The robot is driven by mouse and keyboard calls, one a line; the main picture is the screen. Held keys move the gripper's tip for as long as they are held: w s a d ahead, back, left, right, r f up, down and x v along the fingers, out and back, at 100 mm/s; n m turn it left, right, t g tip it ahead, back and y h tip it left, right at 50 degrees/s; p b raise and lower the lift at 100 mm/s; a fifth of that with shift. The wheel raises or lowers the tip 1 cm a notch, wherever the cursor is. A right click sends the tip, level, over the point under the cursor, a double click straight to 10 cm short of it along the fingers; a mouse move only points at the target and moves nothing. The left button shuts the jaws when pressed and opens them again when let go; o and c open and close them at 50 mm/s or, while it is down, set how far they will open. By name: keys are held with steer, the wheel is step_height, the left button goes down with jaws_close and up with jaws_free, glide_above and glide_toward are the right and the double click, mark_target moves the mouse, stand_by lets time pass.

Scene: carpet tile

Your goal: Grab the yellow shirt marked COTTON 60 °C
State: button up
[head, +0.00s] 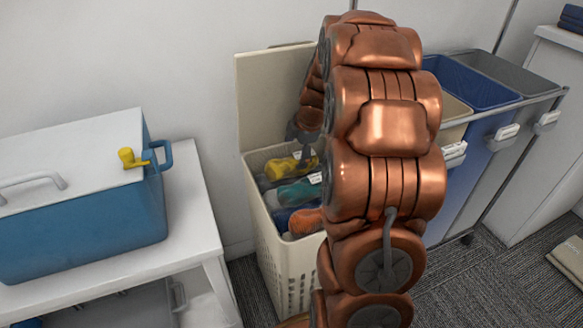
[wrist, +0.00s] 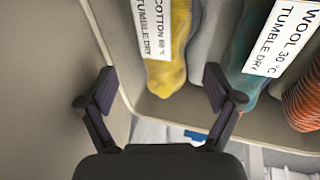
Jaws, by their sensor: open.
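The yellow shirt (wrist: 172,75) lies rolled in the cream laundry basket, with a white label (wrist: 150,27) reading COTTON 60 °C, TUMBLE DRY. In the head view the yellow shirt (head: 284,168) is at the back of the basket (head: 262,232). My gripper (wrist: 155,88) is open and empty, its fingers to either side of the shirt's near end in the wrist view. I cannot tell how high it is above the shirt. In the head view my gripper (head: 303,145) is over the basket's back, partly hidden by my arm.
A teal shirt (wrist: 252,50) labelled WOOL 30 °C and an orange ribbed one (wrist: 304,98) lie beside it, with a grey item (wrist: 208,45) between. The basket's open lid (head: 275,95) stands behind. A blue cooler (head: 90,215) is left; sorting bins (head: 470,85) are right.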

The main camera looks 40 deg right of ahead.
mark_target(294, 159)
steer(key=b+x, duration=0.1)
steer(key=x, duration=0.4)
steer(key=shift+s+f+b, duration=0.15)
steer(key=shift+f+b, duration=0.05)
steer(key=shift+b, duration=0.1)
steer(key=shift+c, duration=0.3)
steer(key=c, duration=1)
